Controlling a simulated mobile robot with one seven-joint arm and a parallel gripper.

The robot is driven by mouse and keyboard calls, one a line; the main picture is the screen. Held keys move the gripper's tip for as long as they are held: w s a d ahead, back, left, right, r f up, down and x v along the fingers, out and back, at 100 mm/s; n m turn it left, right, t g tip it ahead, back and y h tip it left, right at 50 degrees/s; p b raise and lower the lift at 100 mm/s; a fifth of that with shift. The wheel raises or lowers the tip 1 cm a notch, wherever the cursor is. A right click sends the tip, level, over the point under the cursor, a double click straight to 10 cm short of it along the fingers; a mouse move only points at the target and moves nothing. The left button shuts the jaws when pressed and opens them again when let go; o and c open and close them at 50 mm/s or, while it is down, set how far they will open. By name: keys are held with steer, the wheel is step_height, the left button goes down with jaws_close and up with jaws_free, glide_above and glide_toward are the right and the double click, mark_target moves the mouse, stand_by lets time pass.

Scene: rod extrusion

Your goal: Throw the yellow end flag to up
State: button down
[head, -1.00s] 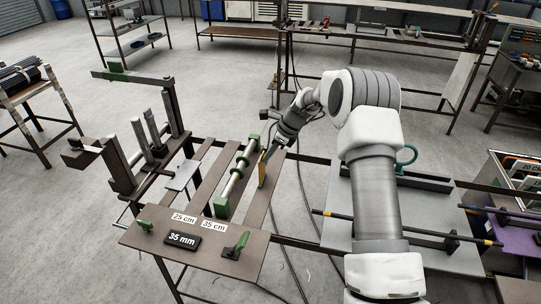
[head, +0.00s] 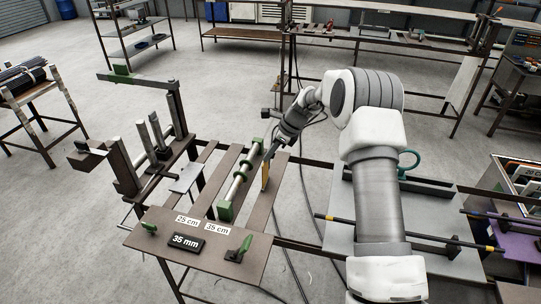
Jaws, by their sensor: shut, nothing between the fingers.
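The yellow end flag (head: 265,176) is a thin upright piece on the rack, just right of the metal rod with green ends (head: 239,172). My gripper (head: 269,157) reaches down from the upper right and is at the top of the flag. Its fingers are small and dark here. It looks shut with nothing held, and I cannot tell whether it touches the flag.
The brown front plate (head: 215,245) carries signs reading 25 cm, 35 cm and 35 mm, and green levers (head: 240,250). Upright posts (head: 150,135) stand at the left. A grey board with a dark rod (head: 450,238) lies to the right.

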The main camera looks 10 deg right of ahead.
steer(key=d+b+v, duration=0.1)
steer(key=v, duration=1)
steer(key=shift+s+d, duration=0.15)
steer(key=shift+s, duration=0.05)
